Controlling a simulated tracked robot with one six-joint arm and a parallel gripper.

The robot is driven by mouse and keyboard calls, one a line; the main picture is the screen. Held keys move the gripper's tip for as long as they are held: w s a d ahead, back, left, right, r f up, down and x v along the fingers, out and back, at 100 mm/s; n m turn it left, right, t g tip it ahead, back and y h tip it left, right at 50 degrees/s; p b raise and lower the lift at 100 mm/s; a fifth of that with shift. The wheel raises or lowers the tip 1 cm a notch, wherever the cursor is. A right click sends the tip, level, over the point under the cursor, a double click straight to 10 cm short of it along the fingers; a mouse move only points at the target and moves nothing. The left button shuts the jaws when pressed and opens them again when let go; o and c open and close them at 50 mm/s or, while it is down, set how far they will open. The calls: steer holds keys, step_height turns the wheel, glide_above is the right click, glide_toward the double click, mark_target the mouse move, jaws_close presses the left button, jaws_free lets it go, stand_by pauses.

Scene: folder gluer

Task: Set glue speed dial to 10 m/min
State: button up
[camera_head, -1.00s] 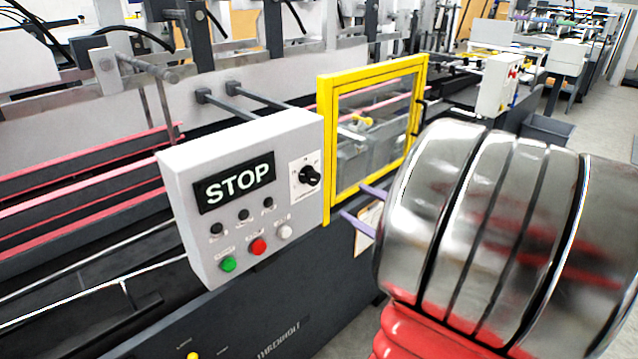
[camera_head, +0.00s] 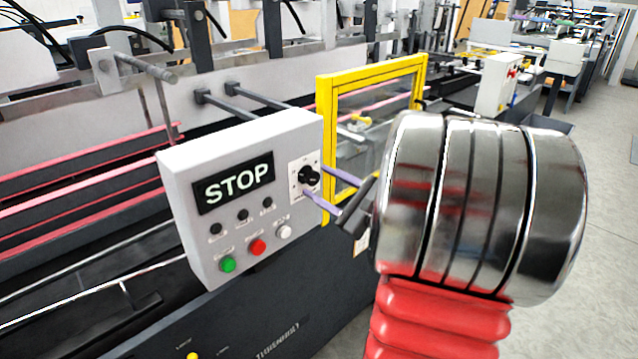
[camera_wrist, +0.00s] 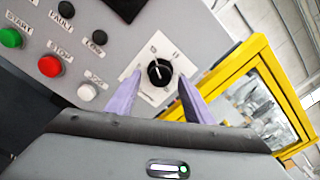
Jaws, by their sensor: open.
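The glue speed dial (camera_head: 309,176) is a black round knob on a white scale plate, at the right side of the grey control box (camera_head: 185,180). In the wrist view the dial (camera_wrist: 159,72) sits a little beyond the fingertips, between them in the picture. My gripper (camera_head: 328,187) is open, its two pale purple fingers pointing left at the dial from the right. In the wrist view my gripper (camera_wrist: 153,82) has a finger to each side of the knob. I cannot tell whether either finger touches it. The scale numbers are too small to read.
The box also carries a STOP display (camera_head: 233,182), a green button (camera_head: 227,264), a red button (camera_head: 258,247) and a white button (camera_head: 284,232). A yellow-framed guard window (camera_head: 322,140) stands close to the right of the dial. Open floor (camera_head: 600,200) lies at the right.

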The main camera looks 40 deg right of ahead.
steer(key=shift+w, duration=0.75)
steer(key=c, duration=1)
steer(key=shift+a, duration=0.1)
steer(key=shift+m, duration=0.4)
steer(key=o, duration=1)
steer(key=shift+s, duration=0.15)
steer(key=s, duration=1.3)
steer(key=shift+s+d, duration=0.2)
steer(key=shift+s, duration=0.1)
steer(key=shift+w+f, duration=0.1)
